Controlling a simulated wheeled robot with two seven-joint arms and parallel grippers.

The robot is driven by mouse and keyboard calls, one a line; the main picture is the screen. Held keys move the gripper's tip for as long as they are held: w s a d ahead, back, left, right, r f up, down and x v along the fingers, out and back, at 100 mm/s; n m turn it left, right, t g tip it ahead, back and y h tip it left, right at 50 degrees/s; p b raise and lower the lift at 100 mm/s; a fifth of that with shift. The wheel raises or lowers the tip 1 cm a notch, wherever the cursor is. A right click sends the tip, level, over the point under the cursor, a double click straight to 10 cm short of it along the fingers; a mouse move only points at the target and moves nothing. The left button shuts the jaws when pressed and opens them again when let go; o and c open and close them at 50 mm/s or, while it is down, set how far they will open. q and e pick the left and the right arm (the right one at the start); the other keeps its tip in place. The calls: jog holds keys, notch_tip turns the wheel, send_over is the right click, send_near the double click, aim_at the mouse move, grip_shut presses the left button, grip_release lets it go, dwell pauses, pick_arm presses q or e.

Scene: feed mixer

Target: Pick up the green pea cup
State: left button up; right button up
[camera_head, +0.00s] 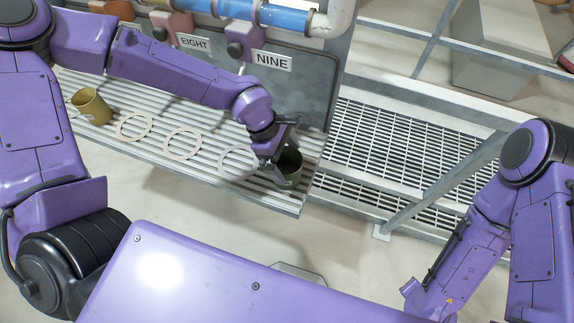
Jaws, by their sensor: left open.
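A dark grey-green cup (291,168) stands upright at the right end of the ribbed metal shelf (200,150), below the NINE label. My left gripper (278,162) is open at this cup, with its fingers at the cup's left side and partly covering it. I cannot tell whether the fingers touch it.
Several pale rings lie on the shelf between the cups, one of them (182,143) in the middle. A panel with EIGHT and NINE (272,61) labels and dispensers stands behind. A metal grating (400,150) and a slanted rail (445,185) are to the right.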

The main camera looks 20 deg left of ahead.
pick_arm(q)
jog(key=x, duration=0.3)
jog(key=shift+w+f, duration=0.1)
jog(key=shift+w, duration=0.05)
jog(key=c, duration=0.8)
